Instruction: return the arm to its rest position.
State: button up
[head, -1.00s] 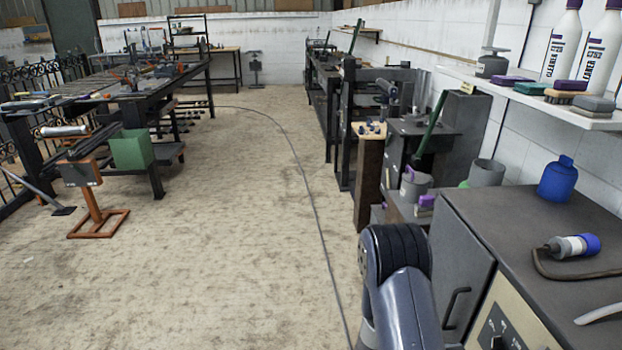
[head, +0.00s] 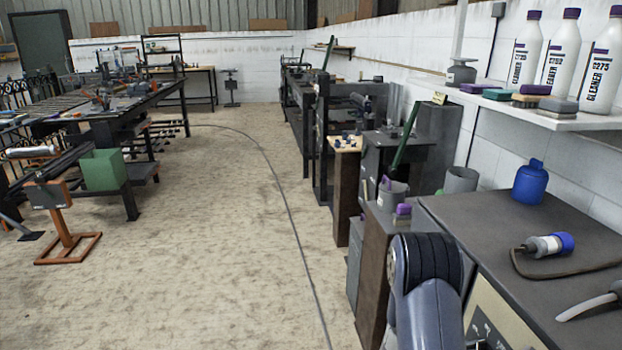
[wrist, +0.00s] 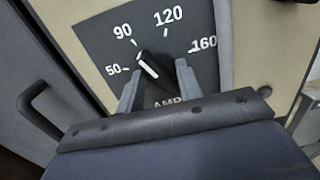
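A black knob (wrist: 147,65) with a white line shows near the fingertips, closer to the left one. I cannot tell how far the fingers are from the plate. In the head view, my arm (head: 428,290) reaches down at the lower right, beside the grey welder cabinet (head: 470,215). The gripper itself is hidden from the head view.
A blue bottle (head: 530,182) and a torch with a blue end (head: 548,245) sit on the cabinet top. A shelf (head: 590,122) with cleaner bottles is above. A workbench (head: 105,130) and an orange stand (head: 68,240) are at left. The floor (head: 210,230) between is mostly clear, crossed by a cable.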

jog(key=m+b, duration=0.1)
jog(key=m, duration=0.3)
jog(key=shift+m+b, duration=0.3)
jog(key=shift+m, duration=0.1)
